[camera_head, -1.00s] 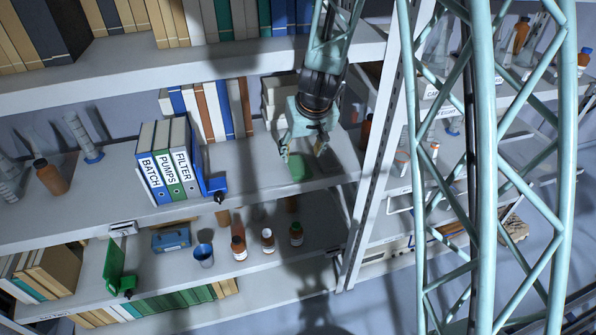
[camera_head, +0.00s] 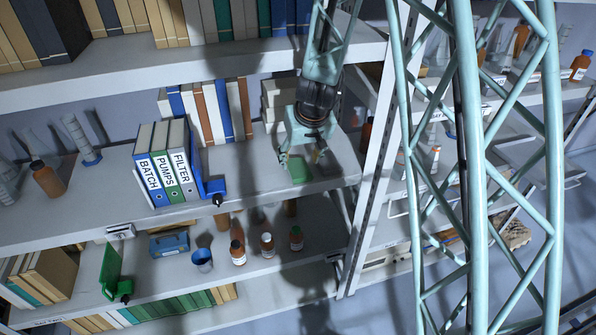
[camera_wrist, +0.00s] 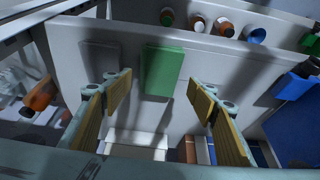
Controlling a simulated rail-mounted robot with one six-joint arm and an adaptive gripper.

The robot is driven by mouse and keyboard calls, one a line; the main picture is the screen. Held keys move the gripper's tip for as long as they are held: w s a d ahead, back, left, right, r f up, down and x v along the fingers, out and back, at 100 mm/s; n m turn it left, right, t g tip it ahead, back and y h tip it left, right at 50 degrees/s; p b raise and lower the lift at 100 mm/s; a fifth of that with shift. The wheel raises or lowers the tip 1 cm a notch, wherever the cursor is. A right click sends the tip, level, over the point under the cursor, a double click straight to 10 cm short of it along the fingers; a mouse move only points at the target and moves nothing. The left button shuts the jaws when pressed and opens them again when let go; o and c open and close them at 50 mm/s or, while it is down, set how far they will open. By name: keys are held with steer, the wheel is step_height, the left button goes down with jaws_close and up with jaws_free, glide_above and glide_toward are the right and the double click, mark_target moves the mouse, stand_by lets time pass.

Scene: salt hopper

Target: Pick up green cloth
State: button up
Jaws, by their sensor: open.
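The green cloth (camera_head: 299,169) lies as a small folded rectangle on the middle shelf, near its front edge. In the wrist view the green cloth (camera_wrist: 163,71) shows flat on the pale shelf, ahead of and roughly between my spread fingers. My gripper (camera_head: 302,156) is open and empty, with its fingers pointing down over the cloth. In the wrist view my gripper (camera_wrist: 160,92) has a wide gap between its yellow-padded fingers. The fingers do not appear to touch the cloth, but the exact height above it is hard to tell.
Labelled binders (camera_head: 168,165) and a blue item (camera_head: 217,188) stand left of the cloth. White boxes (camera_head: 277,98) stand behind it. A shelf upright (camera_head: 374,180) rises on the right. Brown bottles (camera_head: 238,251) and a blue cup (camera_head: 203,260) stand on the shelf below.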

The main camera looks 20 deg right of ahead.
mark_target(298, 168)
steer(key=shift+b+x, duration=1.4)
steer(key=shift+x, duration=1.1)
steer(key=c, duration=0.9)
